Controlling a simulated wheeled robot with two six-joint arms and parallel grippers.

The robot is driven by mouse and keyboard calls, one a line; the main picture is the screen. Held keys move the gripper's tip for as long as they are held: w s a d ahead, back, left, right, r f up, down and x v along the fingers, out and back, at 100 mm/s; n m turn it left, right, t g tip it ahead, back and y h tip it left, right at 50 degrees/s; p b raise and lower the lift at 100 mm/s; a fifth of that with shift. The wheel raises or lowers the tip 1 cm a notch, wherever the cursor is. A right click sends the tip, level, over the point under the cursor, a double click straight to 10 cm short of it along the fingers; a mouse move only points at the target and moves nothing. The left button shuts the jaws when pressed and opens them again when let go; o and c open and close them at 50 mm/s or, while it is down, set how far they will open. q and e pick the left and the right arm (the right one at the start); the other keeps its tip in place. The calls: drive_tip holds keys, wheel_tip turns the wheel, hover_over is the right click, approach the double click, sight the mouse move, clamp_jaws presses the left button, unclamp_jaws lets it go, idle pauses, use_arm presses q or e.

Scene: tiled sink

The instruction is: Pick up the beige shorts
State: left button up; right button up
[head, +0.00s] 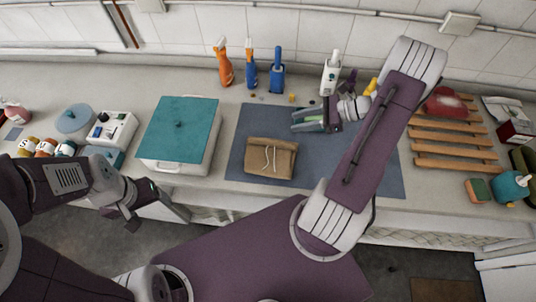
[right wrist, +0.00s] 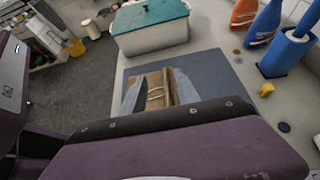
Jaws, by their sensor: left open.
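The beige shorts (head: 270,158) lie folded on the blue-grey mat (head: 380,178), with a white drawstring on top. In the right wrist view the shorts (right wrist: 154,92) show between and beyond my fingers, partly hidden by them. My right gripper (head: 306,120) is over the mat, up and to the right of the shorts in the head view, apart from them. Its fingers are spread and nothing is between them. My left gripper (head: 132,213) is open and empty near the counter's front edge, to the left of the shorts.
A white box with a teal lid (head: 180,128) stands left of the mat. Orange and blue bottles (head: 224,64) and a white bottle (head: 331,74) stand behind it. A wooden rack (head: 455,140) is at the right. Small bits lie along the mat's back edge.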

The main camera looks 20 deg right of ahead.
approach(276, 140)
drive_tip(key=a+r, duration=0.1)
drive_tip(key=w+a+r, duration=0.1)
drive_tip(key=r, duration=0.1)
drive_tip(key=shift+w+a+p, duration=0.15)
drive_tip(key=shift+p, duration=0.2)
wheel_tip(276, 140, down, 3)
drive_tip(key=shift+f, duration=0.15)
drive_tip(key=shift+w+a+f+p, duration=0.1)
drive_tip(key=shift+w+f+p, duration=0.1)
drive_tip(key=shift+p, duration=0.1)
drive_tip(key=shift+a, duration=0.2)
drive_tip(key=p+x, duration=0.2)
drive_tip(key=x, duration=0.4)
drive_tip(key=shift+w+f, duration=0.1)
drive_tip(key=shift+f, duration=0.05)
use_arm(q)
drive_tip(key=r, duration=0.2)
drive_tip(key=shift+w+a+r, duration=0.2)
drive_tip(key=shift+a+r, duration=0.1)
drive_tip(key=shift+r, duration=0.1)
use_arm(e)
clamp_jaws()
